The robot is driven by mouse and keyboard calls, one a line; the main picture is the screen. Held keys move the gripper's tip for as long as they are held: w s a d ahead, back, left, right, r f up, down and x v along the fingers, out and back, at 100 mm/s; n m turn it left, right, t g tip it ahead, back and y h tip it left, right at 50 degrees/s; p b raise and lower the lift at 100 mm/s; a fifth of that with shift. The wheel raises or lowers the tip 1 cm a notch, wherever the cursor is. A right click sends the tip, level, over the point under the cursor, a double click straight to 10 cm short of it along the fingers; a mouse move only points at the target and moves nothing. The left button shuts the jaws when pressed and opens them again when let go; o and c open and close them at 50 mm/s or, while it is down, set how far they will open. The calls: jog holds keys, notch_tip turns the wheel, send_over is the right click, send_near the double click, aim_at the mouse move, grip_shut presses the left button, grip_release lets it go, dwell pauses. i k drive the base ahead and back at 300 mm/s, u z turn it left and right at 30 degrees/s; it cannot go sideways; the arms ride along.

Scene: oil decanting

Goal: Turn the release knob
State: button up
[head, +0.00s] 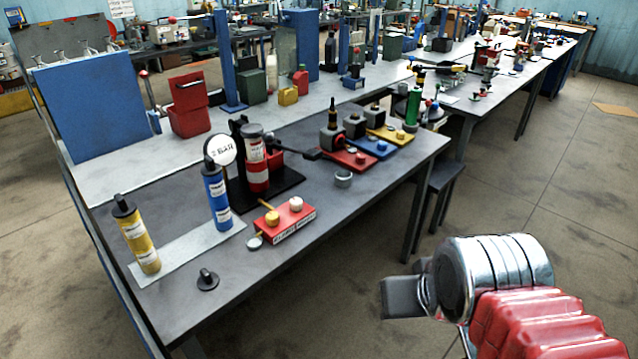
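I cannot tell for sure which part is the release knob. A hand pump (257,170) with a red and clear cylinder stands on a black base on the near table, and a dark lever (312,154) reaches right from it. A red labelled box (284,226) in front of it carries a pale knob (296,204) and a yellow knob (272,217). A small black knob-like piece (207,279) sits near the table's front edge. My gripper (398,297) is at the lower right, off the table's front edge and apart from all these. Its finger opening is not clear.
A blue bottle (216,197) and a yellow bottle (138,236) stand on a pale plate at left. A round gauge (220,149) is beside the pump. Red, blue and yellow blocks (377,146) sit further back. A grey cup (343,179) is near the right front edge.

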aim_at(296, 203)
jog(key=u, duration=0.1)
jog(key=i, duration=1.3)
jog(key=u, duration=0.7)
